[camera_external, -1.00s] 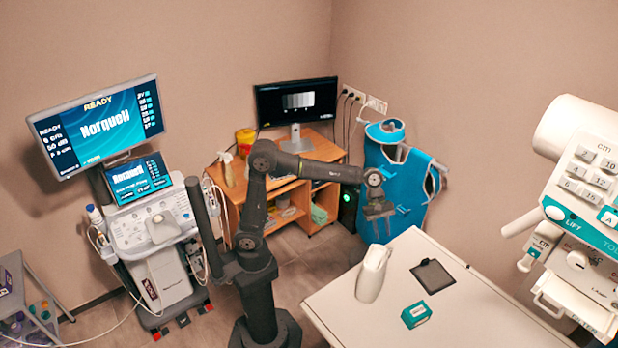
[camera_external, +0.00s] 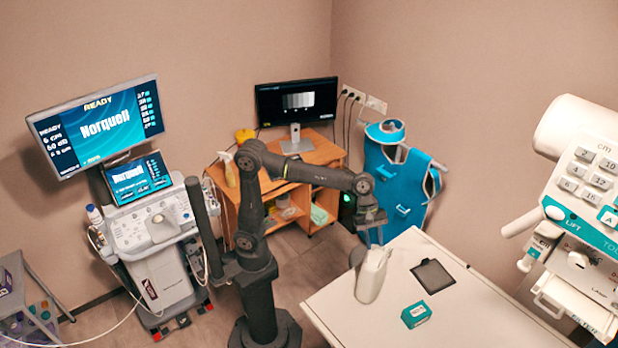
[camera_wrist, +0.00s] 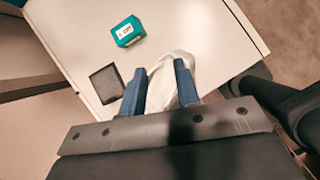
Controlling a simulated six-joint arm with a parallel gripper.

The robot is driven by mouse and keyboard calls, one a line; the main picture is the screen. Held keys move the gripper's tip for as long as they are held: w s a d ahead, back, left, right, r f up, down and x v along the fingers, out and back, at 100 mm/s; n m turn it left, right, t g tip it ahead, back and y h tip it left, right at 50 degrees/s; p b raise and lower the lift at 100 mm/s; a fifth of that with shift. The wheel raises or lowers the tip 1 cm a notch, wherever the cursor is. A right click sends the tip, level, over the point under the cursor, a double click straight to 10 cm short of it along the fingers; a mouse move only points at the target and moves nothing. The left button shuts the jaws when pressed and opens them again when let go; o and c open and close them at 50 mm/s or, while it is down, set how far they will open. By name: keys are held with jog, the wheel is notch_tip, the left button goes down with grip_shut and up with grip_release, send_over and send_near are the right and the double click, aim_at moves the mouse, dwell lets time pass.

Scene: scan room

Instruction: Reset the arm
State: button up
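My gripper (camera_external: 371,234) hangs over the left end of the white table (camera_external: 470,310), close above a white bottle-like object (camera_external: 371,280) that stands there. In the wrist view my gripper (camera_wrist: 160,68) shows two blue fingers spread apart. The white object (camera_wrist: 170,72) shows between and beyond the fingers. I cannot tell whether they touch it. Nothing is visibly clamped.
A teal box (camera_external: 416,314) and a dark flat square (camera_external: 433,276) lie on the table. An ultrasound cart (camera_external: 160,240) stands left, a wooden desk with a monitor (camera_external: 297,103) behind. A blue apron (camera_external: 398,180) hangs beyond the table. A large white machine (camera_external: 590,210) is at right.

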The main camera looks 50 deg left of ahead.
notch_tip(320, 180, up, 7)
jog(key=s+d+m+g, duration=0.1)
jog(key=m, duration=0.2)
dwell(0.7)
jog(key=shift+d, duration=0.1)
